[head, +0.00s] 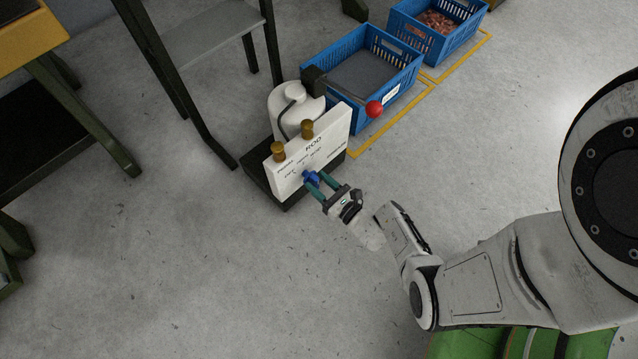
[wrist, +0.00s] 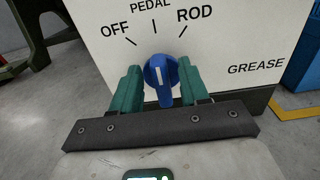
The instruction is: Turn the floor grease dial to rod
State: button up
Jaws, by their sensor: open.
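The grease dial is a blue knob (wrist: 160,76) on a white panel (wrist: 230,30) marked OFF, PEDAL, ROD and GREASE. It also shows in the head view (head: 311,177), low on the panel's front. The knob's pale mark points roughly up, towards the PEDAL tick; the ROD tick is to its upper right. My gripper (wrist: 160,90) is open, with one green finger on each side of the knob. The fingers look close to it; I cannot tell if they touch. In the head view my gripper (head: 318,182) reaches the knob from the lower right.
The white unit stands on a black base (head: 262,181), with two brass knobs (head: 307,128) on top and a red ball (head: 374,109) at its right. A blue crate (head: 398,92) stands behind. A table frame (head: 195,120) is at left. The floor in front is clear.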

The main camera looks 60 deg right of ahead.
jog(key=shift+w+d, duration=0.1)
jog(key=shift+w, duration=0.15)
grip_shut()
dwell(0.3)
